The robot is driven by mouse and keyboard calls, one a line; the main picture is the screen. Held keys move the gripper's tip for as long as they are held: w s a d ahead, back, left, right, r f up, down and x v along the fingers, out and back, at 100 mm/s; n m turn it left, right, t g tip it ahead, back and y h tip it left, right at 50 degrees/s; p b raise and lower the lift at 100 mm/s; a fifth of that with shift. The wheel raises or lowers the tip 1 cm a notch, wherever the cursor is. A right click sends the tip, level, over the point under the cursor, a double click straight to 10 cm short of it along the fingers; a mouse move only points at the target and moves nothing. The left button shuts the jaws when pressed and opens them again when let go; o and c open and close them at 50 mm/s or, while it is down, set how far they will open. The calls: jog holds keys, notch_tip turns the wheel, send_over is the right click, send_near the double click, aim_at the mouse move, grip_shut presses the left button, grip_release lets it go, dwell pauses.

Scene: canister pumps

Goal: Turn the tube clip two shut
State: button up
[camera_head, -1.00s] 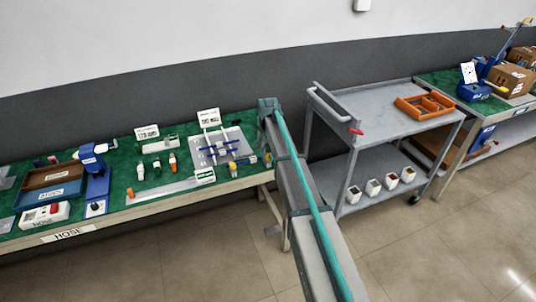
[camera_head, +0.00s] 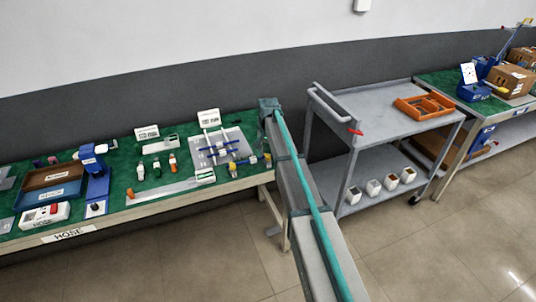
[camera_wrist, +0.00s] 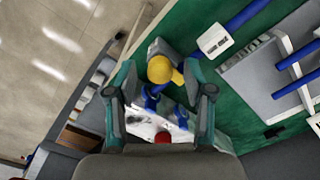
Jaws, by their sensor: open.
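In the wrist view my gripper (camera_wrist: 160,88) is open, its two teal-and-grey fingers standing apart. A yellow rounded knob with a short lever (camera_wrist: 162,70) lies between the fingertips, with blue parts just below it. I see no clear grip on it. A blue tube (camera_wrist: 245,14) runs beyond, through a white block (camera_wrist: 215,40). No marking readable here tells which part is tube clip two. In the head view blue tubes (camera_head: 218,149) lie on a grey plate (camera_head: 203,160), with blue and yellow fittings (camera_head: 246,161) at its front. My gripper is not visible in the head view.
The grey plate also shows in the wrist view (camera_wrist: 250,85), right of my gripper. On the green bench stand small bottles (camera_head: 156,168), a brown-and-blue tray (camera_head: 52,190) and a blue tool (camera_head: 97,185). A grey cart (camera_head: 378,105) with an orange tray (camera_head: 425,105) stands to the right.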

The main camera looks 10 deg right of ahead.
aim_at(268, 155)
notch_tip(268, 155, up, 12)
dwell(0.5)
jog(key=s+f+n+g, duration=0.1)
jog(key=s+f+n, duration=0.2)
jog(key=s+f, duration=1.1)
jog(key=s+f+n, duration=0.3)
jog(key=s+f, duration=0.7)
jog(key=f, duration=0.8)
jog(key=s+f+g, duration=0.2)
jog(key=s+f, duration=0.3)
jog(key=s, duration=0.8)
jog(key=s+f+g, duration=0.2)
jog(key=s+f, duration=0.2)
jog(key=s, duration=0.9)
jog(key=s+f+n+g, duration=0.1)
jog(key=s+f, duration=0.4)
jog(key=s, duration=0.9)
jog(key=shift+f+g, duration=0.35)
jog(key=shift+g, duration=0.05)
jog(key=shift+o, duration=0.3)
jog(key=shift+d, duration=0.1)
